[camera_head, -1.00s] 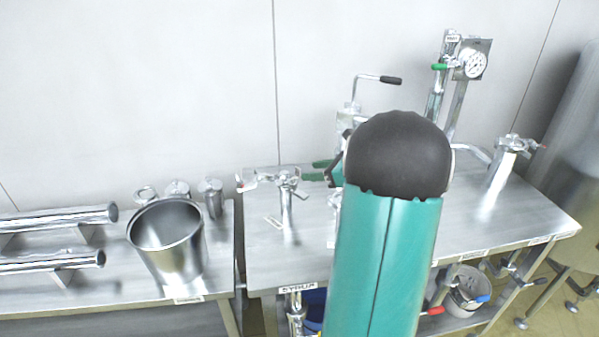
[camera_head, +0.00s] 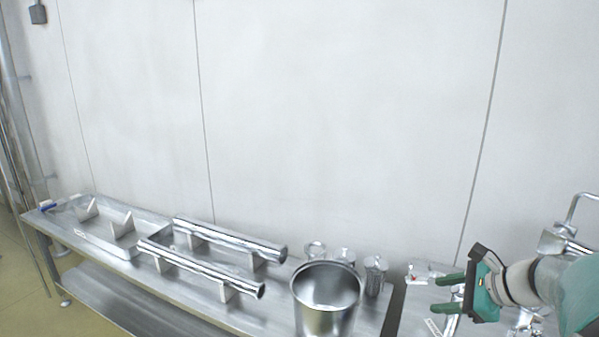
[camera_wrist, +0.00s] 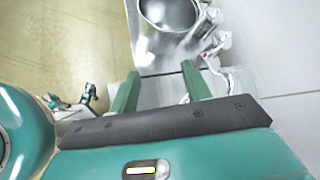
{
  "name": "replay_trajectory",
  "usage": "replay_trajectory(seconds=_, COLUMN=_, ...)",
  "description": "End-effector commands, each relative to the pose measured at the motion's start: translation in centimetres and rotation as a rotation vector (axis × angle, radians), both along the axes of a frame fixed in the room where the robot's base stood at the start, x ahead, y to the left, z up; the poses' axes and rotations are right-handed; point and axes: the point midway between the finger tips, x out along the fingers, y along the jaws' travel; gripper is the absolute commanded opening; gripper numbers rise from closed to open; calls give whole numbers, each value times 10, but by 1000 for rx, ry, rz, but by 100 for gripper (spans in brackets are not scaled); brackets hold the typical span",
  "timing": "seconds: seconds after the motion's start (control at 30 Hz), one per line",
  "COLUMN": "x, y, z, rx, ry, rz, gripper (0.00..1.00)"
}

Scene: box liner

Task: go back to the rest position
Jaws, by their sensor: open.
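My gripper (camera_head: 449,294) is green with two parallel fingers. In the head view it is at the lower right, pointing left, above the left end of the right-hand bench. The fingers are apart with nothing between them. In the wrist view the two green fingers (camera_wrist: 160,92) reach up the picture toward the steel bucket (camera_wrist: 166,40), spread and empty. Part of my green arm shows at the right edge of the head view.
An open steel bucket (camera_head: 326,297) stands on the left bench (camera_head: 277,311), with small steel canisters (camera_head: 345,257) behind it. Two steel tubes (camera_head: 200,268) lie on supports farther left. A pale wall (camera_head: 340,120) rises behind. A small tap (camera_head: 416,274) stands near the fingers.

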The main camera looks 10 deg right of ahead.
Motion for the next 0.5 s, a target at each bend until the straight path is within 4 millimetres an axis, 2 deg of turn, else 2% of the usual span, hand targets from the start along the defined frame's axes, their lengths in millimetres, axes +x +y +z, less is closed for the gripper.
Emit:
replay_trajectory(seconds=0.03, x=-3, y=27, z=4, rx=-77, ry=-4, rz=91, gripper=48)
replay_trajectory(seconds=0.2, x=-25, y=97, z=8, rx=-347, ry=-23, rz=400, gripper=48)
replay_trajectory(seconds=0.3, x=-42, y=131, z=9, rx=-507, ry=-49, rz=583, gripper=48)
replay_trajectory(seconds=0.5, x=-80, y=182, z=9, rx=-835, ry=-127, rz=946, gripper=48)
